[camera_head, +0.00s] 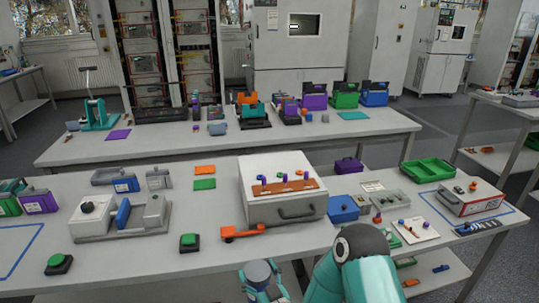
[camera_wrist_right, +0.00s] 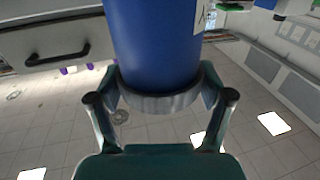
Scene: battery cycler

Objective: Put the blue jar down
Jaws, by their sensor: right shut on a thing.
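The blue jar (camera_wrist_right: 155,45) is in my right gripper (camera_wrist_right: 160,105). The right wrist view shows its smooth blue side and a grey band (camera_wrist_right: 160,100) at the end nearest the gripper, with one finger on each side. Its far end runs out of that view. In the head view, my right gripper (camera_head: 264,287) is low in the middle, in front of the bench's near edge, with a grey-blue round top (camera_head: 259,271) between the fingers. The rest of the jar is hidden there. My left gripper is not in view.
The near bench (camera_head: 145,262) carries a white box (camera_head: 282,209) with a dark handle, an orange tool (camera_head: 243,232), a green button (camera_head: 189,242) and a blue box (camera_head: 342,208). Bare bench top shows left of the orange tool and between the button boxes.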

